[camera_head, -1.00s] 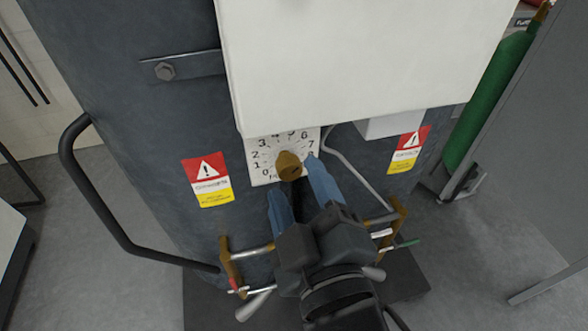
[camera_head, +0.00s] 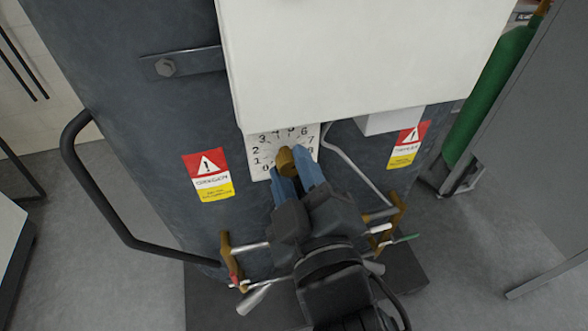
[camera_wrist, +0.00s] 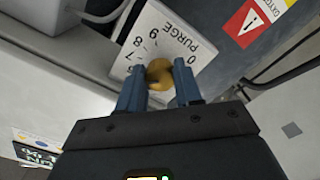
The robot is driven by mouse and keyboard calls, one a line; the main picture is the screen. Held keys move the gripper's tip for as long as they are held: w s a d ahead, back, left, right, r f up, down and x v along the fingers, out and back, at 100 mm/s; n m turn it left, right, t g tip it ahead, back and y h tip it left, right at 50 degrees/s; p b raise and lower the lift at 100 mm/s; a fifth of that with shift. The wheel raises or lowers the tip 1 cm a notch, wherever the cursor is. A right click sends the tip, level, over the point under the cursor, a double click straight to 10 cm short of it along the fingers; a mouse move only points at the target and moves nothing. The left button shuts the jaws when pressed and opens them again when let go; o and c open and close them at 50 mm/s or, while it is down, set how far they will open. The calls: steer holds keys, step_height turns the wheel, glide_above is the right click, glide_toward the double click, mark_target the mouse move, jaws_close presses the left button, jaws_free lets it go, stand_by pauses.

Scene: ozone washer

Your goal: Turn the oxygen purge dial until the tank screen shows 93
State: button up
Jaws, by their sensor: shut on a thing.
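The brass-coloured purge dial (camera_head: 287,160) sticks out of a white plate (camera_head: 255,152) with printed numbers, on the front of a dark grey tank. My gripper (camera_head: 297,166) is shut on the dial, one blue finger on each side. In the wrist view the dial (camera_wrist: 160,75) lies between the fingertips (camera_wrist: 160,78), and the word PURGE shows upside down on the plate (camera_wrist: 183,35). A small dark screen with bright marks (camera_wrist: 36,153) shows at the lower left of the wrist view. I cannot read a value on it.
A white box (camera_head: 365,60) overhangs the dial plate closely from above. A curved black handle (camera_head: 92,200) stands at the left. Brass and metal fittings (camera_head: 228,260) flank my arm. A green cylinder (camera_head: 490,95) stands at the right. Warning labels (camera_head: 208,175) are on the tank.

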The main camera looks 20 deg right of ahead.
steer(key=shift+c, duration=1.3)
steer(key=shift+f+m, duration=0.1)
steer(key=shift+m, duration=2.7)
steer(key=o, duration=1)
steer(key=shift+o, duration=0.2)
steer(key=shift+b, duration=0.3)
